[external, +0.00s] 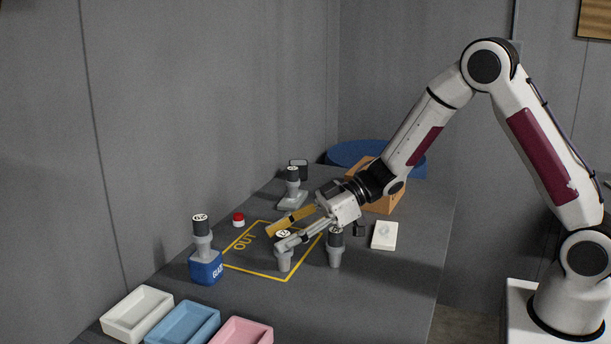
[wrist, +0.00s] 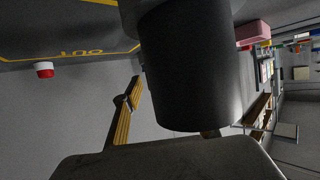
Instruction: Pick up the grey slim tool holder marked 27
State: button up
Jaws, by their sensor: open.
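A slim grey tool holder (external: 285,262) stands upright at the near edge of the OUT square, with a numbered white disc on top too small to read surely. A second grey holder with a dark upper part (external: 335,257) stands to its right; its mark is not readable. My gripper (external: 272,241) is open, reaching low and left over the square, its near finger across the first holder's top. I cannot tell if they touch. In the wrist view a large dark cylinder (wrist: 190,70) fills the middle, close to the camera; I cannot tell which holder it is.
Another holder (external: 202,238) stands on a blue block (external: 206,268), and one (external: 292,183) on a grey stand behind. A red button (external: 238,219), white box (external: 384,236) and orange bin (external: 388,203) are nearby. White (external: 137,314), blue (external: 183,326) and pink (external: 240,333) trays line the front.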

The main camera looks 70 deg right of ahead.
jog(key=shift+c, duration=0.2)
dwell(0.3)
grip_shut()
jog(key=shift+r, duration=0.15)
jog(key=shift+r, duration=4.9)
